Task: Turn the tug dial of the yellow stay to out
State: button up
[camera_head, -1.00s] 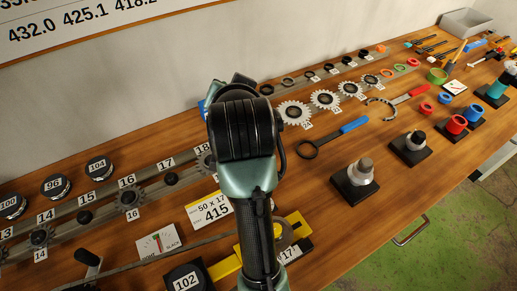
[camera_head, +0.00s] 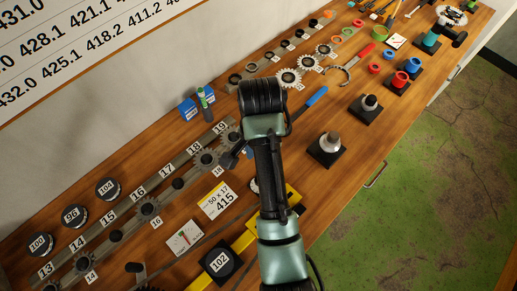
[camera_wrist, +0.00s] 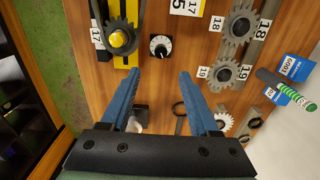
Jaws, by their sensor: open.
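The yellow stay (camera_wrist: 126,61) carries a dark gear with a yellow centre at upper left in the wrist view. In the head view, yellow bar (camera_head: 243,242) shows beside my arm. In the head view my arm hides most of this area.
Gears marked 18 (camera_wrist: 239,27) and 19 (camera_wrist: 224,74) stand on a rail right of the dial. A blue box (camera_wrist: 296,67) and a green-striped marker (camera_wrist: 295,95) lie further right.

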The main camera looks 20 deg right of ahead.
notch_tip(320, 180, down, 12)
jog(key=shift+r+p, duration=0.25)
jog(key=shift+p, duration=0.25)
grip_shut()
